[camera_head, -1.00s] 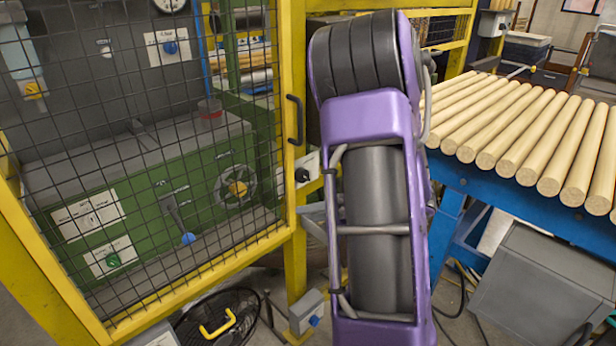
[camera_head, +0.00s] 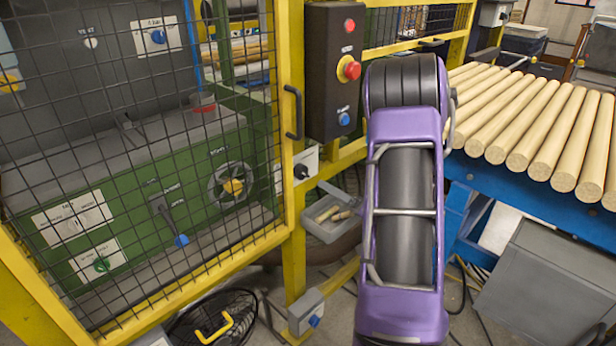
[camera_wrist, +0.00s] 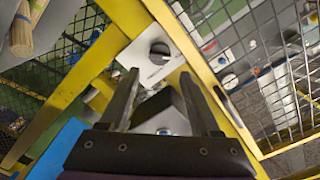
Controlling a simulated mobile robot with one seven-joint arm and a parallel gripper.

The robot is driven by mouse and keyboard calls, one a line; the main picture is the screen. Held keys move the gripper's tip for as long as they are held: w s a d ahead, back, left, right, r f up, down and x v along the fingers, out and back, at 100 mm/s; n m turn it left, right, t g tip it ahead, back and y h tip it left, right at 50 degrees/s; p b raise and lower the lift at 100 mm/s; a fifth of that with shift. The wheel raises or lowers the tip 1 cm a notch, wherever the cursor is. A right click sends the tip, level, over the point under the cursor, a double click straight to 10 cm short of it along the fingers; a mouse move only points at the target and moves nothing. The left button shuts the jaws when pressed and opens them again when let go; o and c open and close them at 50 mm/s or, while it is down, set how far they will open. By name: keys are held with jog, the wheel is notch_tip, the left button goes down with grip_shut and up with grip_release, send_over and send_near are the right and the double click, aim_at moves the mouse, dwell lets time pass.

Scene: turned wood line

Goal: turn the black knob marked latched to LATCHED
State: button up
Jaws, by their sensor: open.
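The black knob (camera_head: 302,171) sits on a small white plate (camera_head: 284,180) on the yellow post, right of the mesh door. In the wrist view the black knob (camera_wrist: 160,53) shows on its white plate (camera_wrist: 135,56), beyond the fingertips and roughly between them. The marking on the plate is too small to read. My gripper (camera_wrist: 159,73) is open, with nothing between its fingers, and appears apart from the knob.
A black control box (camera_head: 333,70) with red and blue buttons is above the knob. A grey tray (camera_head: 325,231) with wooden pieces hangs below it. The mesh door's black handle (camera_head: 292,112) is close by on the left. Wooden rods (camera_head: 520,125) lie on a blue frame at right.

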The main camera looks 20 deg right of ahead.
aim_at(306, 176)
jog(key=x, duration=0.9)
grip_shut()
jog(key=shift+f, duration=0.1)
